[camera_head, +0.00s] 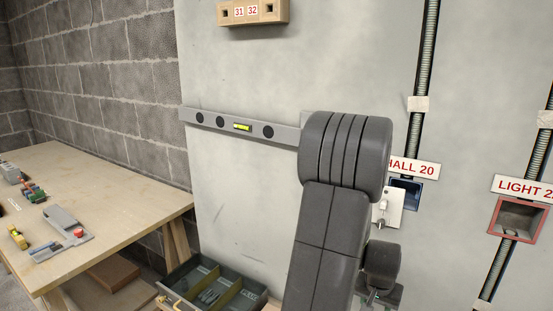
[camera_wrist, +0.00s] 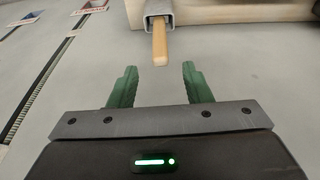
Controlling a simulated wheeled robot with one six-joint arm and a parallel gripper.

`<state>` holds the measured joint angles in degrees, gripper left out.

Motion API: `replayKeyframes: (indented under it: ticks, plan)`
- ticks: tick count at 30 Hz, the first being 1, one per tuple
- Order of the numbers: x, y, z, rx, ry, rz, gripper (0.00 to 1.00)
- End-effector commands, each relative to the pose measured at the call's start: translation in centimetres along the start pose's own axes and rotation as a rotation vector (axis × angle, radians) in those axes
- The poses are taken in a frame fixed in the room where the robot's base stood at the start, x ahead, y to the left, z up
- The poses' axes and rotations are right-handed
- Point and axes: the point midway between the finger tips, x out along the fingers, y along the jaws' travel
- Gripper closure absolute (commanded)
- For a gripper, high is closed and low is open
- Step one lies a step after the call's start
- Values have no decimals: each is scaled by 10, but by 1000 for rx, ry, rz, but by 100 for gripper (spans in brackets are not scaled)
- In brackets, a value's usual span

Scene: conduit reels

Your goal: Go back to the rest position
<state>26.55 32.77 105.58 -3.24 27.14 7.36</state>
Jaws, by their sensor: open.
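My gripper (camera_wrist: 158,85) shows in the wrist view with its two green fingers spread apart and nothing between them. Just beyond the fingertips, a pale wooden stick (camera_wrist: 159,48) points toward the gap between them, apart from both fingers. The stick comes out of a grey square sleeve (camera_wrist: 158,9) at the top edge of the picture. In the head view my dark grey arm stands raised in front of the wall panel (camera_head: 240,190), and I cannot make out the fingers there.
A grey spirit level (camera_head: 219,121) crosses the panel left of my arm. A label HALL 20 (camera_head: 418,169) and a red-framed box (camera_head: 518,220) are at right. A wooden block (camera_head: 252,12) is above. A workbench (camera_head: 110,185) stands at left, with a divided crate (camera_head: 215,288) below the panel.

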Motion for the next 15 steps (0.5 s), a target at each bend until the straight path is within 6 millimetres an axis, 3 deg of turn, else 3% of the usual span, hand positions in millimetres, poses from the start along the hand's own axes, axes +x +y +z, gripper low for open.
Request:
replayKeyframes:
  ticks: [6,15]
  plan:
    - [28,0,0,0,-2,0,55]
    - [37,0,-1,0,1,0,55]
